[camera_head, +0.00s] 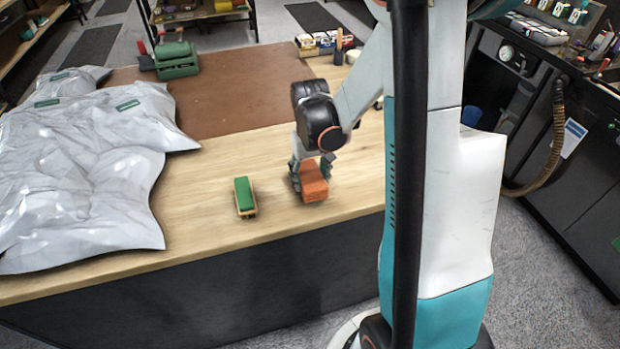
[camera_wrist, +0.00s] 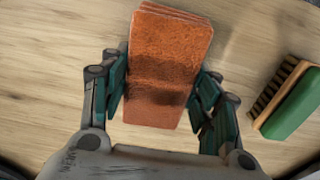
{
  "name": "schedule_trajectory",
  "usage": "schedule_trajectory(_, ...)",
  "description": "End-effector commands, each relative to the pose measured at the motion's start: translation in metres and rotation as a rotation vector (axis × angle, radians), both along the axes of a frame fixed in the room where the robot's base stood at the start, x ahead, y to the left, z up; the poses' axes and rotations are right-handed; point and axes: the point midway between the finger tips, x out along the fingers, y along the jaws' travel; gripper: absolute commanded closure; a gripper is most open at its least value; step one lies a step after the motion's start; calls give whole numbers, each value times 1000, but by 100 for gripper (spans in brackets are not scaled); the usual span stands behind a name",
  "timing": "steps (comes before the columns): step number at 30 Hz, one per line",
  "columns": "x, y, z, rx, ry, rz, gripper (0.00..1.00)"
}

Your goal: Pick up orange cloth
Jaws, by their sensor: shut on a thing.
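The orange cloth (camera_head: 314,183) is a folded, block-like stack near the front edge of the wooden workbench. My gripper (camera_head: 310,176) reaches down over it with a finger on each side. In the wrist view the cloth (camera_wrist: 168,62) lies between the two fingers of my gripper (camera_wrist: 160,100), which are closed on its sides. Its layered edge shows at the top. I cannot tell whether the cloth touches the bench or is slightly above it.
A green-topped brush (camera_head: 245,196) lies on the bench left of the cloth; it also shows in the wrist view (camera_wrist: 292,105). A grey crumpled sheet (camera_head: 80,170) covers the bench's left side. A brown mat (camera_head: 235,100) lies behind, with green cases (camera_head: 176,60) and small boxes (camera_head: 318,43) at the back.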

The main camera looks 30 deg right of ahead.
Motion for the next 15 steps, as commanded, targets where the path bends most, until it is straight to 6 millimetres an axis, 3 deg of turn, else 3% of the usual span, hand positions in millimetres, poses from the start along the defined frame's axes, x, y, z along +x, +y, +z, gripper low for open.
schedule_trajectory(15,-1,0,133,0,0,0,71)
